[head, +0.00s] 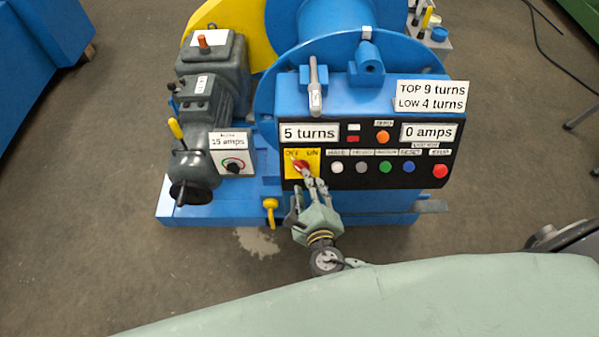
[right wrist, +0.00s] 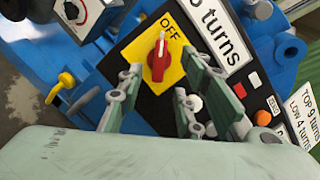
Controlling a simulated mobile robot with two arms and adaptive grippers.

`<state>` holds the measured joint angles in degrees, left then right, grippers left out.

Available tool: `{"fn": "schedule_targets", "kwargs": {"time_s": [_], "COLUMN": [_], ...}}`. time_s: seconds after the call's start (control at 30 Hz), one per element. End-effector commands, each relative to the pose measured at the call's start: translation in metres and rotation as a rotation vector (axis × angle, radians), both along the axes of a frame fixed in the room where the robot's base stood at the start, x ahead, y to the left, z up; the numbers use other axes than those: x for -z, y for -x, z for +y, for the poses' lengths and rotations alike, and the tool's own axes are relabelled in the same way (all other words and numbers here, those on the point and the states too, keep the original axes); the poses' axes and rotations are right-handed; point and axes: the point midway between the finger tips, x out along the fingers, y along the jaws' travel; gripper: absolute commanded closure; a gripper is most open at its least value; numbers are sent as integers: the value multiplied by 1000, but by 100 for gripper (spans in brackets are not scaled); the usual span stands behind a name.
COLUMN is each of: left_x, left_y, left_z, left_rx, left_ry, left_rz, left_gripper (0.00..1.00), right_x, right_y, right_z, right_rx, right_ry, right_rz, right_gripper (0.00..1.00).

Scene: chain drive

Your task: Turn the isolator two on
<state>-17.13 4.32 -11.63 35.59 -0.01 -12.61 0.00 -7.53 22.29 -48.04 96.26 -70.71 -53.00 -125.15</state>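The isolator is a red rotary knob (head: 300,166) on a yellow plate marked OFF and ON, at the left of the black control panel. No label reading "two" is legible. In the right wrist view the red knob (right wrist: 158,60) has a white pointer line directed towards the OFF side. My right gripper (head: 310,178) is in front of the knob, close to the panel. Its fingers (right wrist: 163,74) are spread, with the knob framed between them. I cannot tell whether any finger touches it. The ON mark is hidden in the right wrist view. My left gripper is not in view.
The black panel (head: 350,150) has several coloured buttons right of the knob, including a red one (head: 440,171). Displays read 5 turns and 0 amps. A smaller dial (head: 233,167) sits left, by a 15 amps label. A yellow tap-like handle (head: 270,205) is lower left.

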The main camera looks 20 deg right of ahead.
Motion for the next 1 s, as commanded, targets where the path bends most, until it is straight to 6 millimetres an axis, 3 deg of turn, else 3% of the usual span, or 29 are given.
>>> {"fn": "schedule_targets", "kwargs": {"time_s": [0.3,0.7,1.0], "left_x": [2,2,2], "left_y": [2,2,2], "left_z": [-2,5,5], "left_rx": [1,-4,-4], "left_ry": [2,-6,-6], "left_rz": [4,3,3], "left_gripper": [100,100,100], "right_x": [14,18,18], "right_y": [-47,-56,-56], "right_z": [-5,-7,-7], "right_rx": [3,1,1], "right_ry": [-3,-5,-5], "right_rz": [0,2,2], "right_gripper": [67,67,93]}}
